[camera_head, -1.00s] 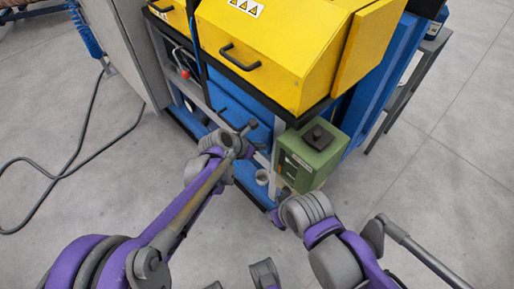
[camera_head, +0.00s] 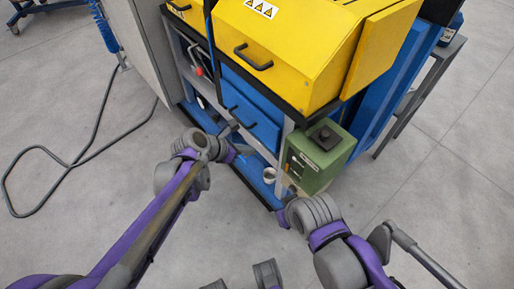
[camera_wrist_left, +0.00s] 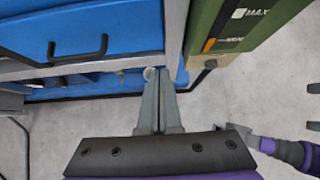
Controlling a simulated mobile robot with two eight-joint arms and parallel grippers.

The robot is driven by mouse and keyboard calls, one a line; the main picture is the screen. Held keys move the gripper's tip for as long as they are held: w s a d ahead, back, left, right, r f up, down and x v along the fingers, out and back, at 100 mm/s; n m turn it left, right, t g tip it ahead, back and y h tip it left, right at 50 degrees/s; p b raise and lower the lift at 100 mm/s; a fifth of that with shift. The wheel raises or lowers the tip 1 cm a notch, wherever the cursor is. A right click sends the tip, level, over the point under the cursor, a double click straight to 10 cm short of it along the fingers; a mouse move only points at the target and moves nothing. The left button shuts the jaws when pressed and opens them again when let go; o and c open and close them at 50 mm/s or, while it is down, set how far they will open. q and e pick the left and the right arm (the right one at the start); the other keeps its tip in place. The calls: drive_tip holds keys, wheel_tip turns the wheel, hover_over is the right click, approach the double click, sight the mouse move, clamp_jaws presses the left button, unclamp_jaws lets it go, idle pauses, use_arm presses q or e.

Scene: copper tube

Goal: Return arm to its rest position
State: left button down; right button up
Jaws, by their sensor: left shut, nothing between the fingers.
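My left gripper (camera_head: 230,128) shows small in the head view at the end of the purple and grey left arm, in front of the blue drawer. In the left wrist view, its two grey fingers (camera_wrist_left: 157,100) are together with nothing between them. They point towards the lower edge of the blue machine. My right arm (camera_head: 325,235) comes in from the lower right in the head view with its elbow bent.
The machine has a yellow cover (camera_head: 295,45), a blue drawer (camera_head: 252,110) and a green box (camera_head: 320,155) close to my arms. The green box also stands at the right in the left wrist view (camera_wrist_left: 240,30). A cable (camera_head: 60,155) lies on the open floor at left.

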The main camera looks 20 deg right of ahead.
use_arm(q)
drive_tip(key=shift+v, duration=1)
use_arm(e)
drive_tip(key=shift+r, duration=0.2)
use_arm(q)
drive_tip(key=shift+s, duration=0.1)
drive_tip(key=s+a+f+m+t+y, duration=0.1)
drive_tip(key=s+a+m+y, duration=0.2)
drive_tip(key=s+a+m, duration=0.55)
drive_tip(key=s+a+m+y, duration=0.3)
drive_tip(key=s+a+m, duration=0.3)
drive_tip(key=a, duration=0.6)
drive_tip(key=s+a+f+m+t+y, duration=0.1)
drive_tip(key=s+a+m+y, duration=0.2)
drive_tip(key=s+a+m, duration=0.6)
drive_tip(key=w+a+r+n+p, duration=0.1)
drive_tip(key=w+r+p, duration=0.1)
drive_tip(key=r+p, duration=0.5)
drive_tip(key=w+a+r+n+p, duration=0.1)
drive_tip(key=w+r+p, duration=0.1)
drive_tip(key=r+p, duration=0.4)
wheel_tip(320, 180, up, 2)
drive_tip(key=shift+w+r+t+p, duration=0.1)
drive_tip(key=shift+w+t+p, duration=0.15)
drive_tip(key=shift+t+p, duration=0.1)
use_arm(e)
wheel_tip(320, 180, up, 15)
drive_tip(key=w, duration=0.2)
drive_tip(key=shift+t, duration=0.3)
